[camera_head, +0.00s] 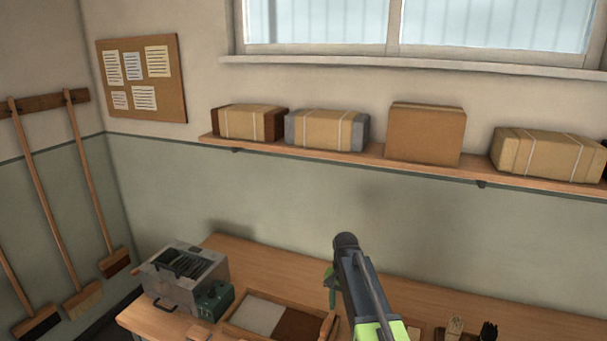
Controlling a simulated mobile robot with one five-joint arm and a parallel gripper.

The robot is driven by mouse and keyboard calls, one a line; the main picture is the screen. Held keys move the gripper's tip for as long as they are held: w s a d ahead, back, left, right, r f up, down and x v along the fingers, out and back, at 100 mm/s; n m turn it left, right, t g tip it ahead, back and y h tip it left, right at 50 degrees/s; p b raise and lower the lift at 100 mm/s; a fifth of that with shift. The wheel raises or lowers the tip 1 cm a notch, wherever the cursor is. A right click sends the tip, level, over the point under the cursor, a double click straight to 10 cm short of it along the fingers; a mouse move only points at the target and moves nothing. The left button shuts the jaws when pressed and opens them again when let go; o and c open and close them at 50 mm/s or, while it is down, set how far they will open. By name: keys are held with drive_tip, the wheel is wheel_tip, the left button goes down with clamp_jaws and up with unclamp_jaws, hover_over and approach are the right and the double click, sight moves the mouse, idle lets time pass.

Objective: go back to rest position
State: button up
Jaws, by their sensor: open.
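My arm (362,285) rises from the bottom edge, right of centre, its dark joint at the top standing in front of the wall. My gripper (330,288) shows only as a small green part hanging beside the arm's upper end, above the workbench (275,262). It is open, and I see nothing held in it. Most of it is hidden behind the arm link, so the gap between the fingers does not show.
On the bench stand a grey metal box (195,280) with a dark coil, a green device (213,300) and a divided wooden tray (240,328). Brushes (455,327) are at the lower right. A shelf (375,160) holds several parcels. Brooms (45,200) hang at left.

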drive_tip(key=s+d+f+n+b, duration=0.1)
drive_tip(key=s+d+f+n, duration=0.1)
drive_tip(key=s, duration=0.6)
drive_tip(key=s+d+f+n+b, duration=0.2)
drive_tip(key=s+n, duration=0.1)
drive_tip(key=s, duration=0.5)
drive_tip(key=shift+s+f, duration=0.2)
drive_tip(key=shift+s, duration=0.15)
